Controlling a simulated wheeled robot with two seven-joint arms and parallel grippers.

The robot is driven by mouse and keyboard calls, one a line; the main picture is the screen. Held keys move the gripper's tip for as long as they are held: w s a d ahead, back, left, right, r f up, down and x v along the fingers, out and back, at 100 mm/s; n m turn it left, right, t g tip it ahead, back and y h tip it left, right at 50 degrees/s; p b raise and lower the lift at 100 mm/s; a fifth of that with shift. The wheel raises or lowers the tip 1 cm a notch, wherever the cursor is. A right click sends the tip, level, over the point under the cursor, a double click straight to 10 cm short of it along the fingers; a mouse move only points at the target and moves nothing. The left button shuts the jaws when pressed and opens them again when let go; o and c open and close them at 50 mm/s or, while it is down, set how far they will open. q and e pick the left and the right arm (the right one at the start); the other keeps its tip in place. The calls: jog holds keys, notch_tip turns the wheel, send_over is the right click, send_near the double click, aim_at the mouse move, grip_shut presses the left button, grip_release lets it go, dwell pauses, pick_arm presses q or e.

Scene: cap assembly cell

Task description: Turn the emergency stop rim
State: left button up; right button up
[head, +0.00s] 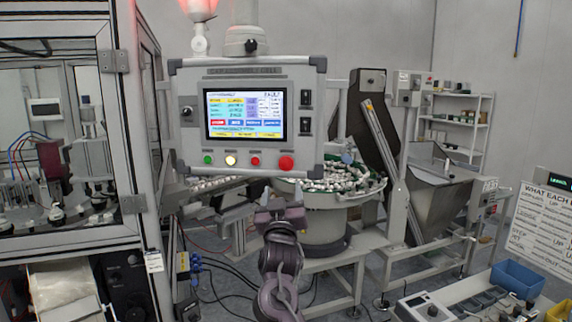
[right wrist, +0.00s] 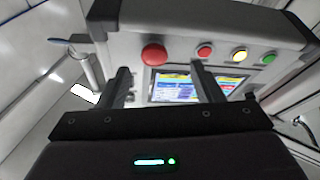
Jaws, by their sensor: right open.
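The emergency stop (head: 286,163) is a large red mushroom button at the lower right of the control panel (head: 190,80). In the right wrist view the panel appears upside down, and the emergency stop (right wrist: 154,55) shows beyond and between my two fingers. My right gripper (head: 279,206) is below the button in the head view, apart from it. Its jaws (right wrist: 162,70) are open and empty in the right wrist view, with a finger on either side of the button's line. My left gripper is in neither view.
A smaller red button (head: 255,162), a yellow one (head: 230,160) and a green one (head: 207,160) sit left of the emergency stop. The screen (head: 245,115) above reads FAULT. A parts bowl (head: 345,195) stands behind, and a framed machine (head: 125,120) at the left.

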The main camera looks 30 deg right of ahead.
aim_at(286, 165)
jog(key=w+d+r+p, duration=0.3)
jog(key=w+d+r, duration=0.1)
jog(key=shift+w+r+p, duration=0.15)
jog(key=shift+w+p, duration=0.1)
jog(key=shift+p, duration=0.15)
jog(key=shift+w+d+r, duration=0.1)
jog(key=shift+w+d, duration=0.2)
jog(key=shift+w, duration=0.2)
